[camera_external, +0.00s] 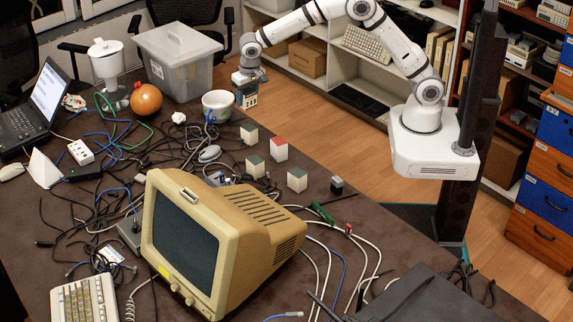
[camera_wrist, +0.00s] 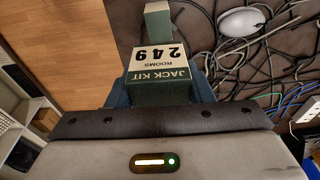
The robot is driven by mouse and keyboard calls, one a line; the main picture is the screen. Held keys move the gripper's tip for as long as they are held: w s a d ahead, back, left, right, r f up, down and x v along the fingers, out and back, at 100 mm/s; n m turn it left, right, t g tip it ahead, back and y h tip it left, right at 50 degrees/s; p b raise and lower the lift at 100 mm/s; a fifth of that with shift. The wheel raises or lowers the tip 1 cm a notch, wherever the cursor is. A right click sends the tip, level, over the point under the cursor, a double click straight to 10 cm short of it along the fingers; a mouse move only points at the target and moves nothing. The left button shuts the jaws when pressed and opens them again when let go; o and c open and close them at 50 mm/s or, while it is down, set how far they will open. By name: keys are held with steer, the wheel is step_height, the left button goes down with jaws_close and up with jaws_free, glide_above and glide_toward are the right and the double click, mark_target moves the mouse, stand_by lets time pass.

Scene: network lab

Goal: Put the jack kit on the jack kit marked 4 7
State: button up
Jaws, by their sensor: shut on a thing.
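My gripper (camera_external: 247,88) is shut on a jack kit, a small block with a dark green top and a pale label. The held kit (camera_external: 248,99) is at the table's far edge, right of the white bowl, apparently above the table. Similar white blocks stand on the table: green-topped ones (camera_external: 249,134) (camera_external: 255,166) (camera_external: 297,179) and a red-topped one (camera_external: 279,149). Their markings are too small to read, so I cannot tell which is 4 7.
A white bowl (camera_external: 218,105) stands close left of my gripper. Tangled cables (camera_external: 165,150) and a white mouse (camera_external: 209,153) lie left of the blocks. A beige monitor (camera_external: 215,240) stands in front of them. A small dark block (camera_external: 337,185) is to the right.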

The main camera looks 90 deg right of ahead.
step_height(320, 180, down, 9)
steer(key=shift+r, duration=0.2)
stand_by(0.3)
steer(key=o, duration=0.6)
steer(key=shift+f, duration=0.2)
steer(key=o, duration=0.4)
steer(key=shift+o, duration=0.2)
steer(key=shift+r, duration=0.1)
